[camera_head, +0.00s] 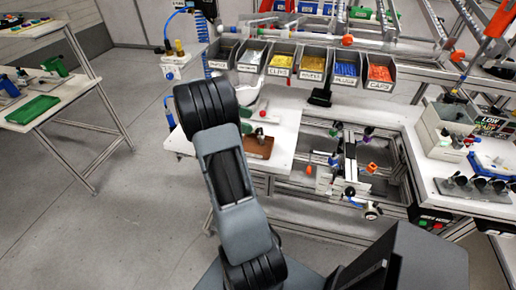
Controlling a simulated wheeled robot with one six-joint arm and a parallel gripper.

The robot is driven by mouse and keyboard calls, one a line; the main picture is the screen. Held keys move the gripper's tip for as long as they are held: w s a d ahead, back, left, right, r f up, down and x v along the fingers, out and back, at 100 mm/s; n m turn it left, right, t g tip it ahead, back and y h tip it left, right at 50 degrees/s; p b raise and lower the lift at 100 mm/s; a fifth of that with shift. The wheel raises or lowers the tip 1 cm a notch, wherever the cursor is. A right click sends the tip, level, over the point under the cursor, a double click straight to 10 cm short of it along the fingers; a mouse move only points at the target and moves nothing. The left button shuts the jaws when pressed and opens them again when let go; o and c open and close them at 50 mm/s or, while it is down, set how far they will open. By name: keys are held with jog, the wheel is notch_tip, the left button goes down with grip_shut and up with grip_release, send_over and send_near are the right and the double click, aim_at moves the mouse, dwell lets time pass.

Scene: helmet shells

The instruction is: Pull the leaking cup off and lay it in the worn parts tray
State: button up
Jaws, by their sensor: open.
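My arm rises through the middle of the view. Its far end is hidden behind its own dark links, and I cannot make out my gripper. A fixture (345,165) in the bench opening carries small orange, blue and black parts. These include an orange part (372,167) and a black round part (350,191). I cannot tell which one is the leaking cup. A brown tray (262,152) with a small label sits on the white bench just right of my arm, with a small dark part on it. I cannot read whether it is the worn parts tray.
Labelled bins (311,75) line the back of the bench. At right are a grey box (430,135), a blue tool (478,160) and a rack of black cups (462,186). A side table (60,95) stands at far left. The floor (110,215) at left is clear.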

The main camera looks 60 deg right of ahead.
jog(key=v, duration=0.8)
jog(key=shift+b, duration=0.4)
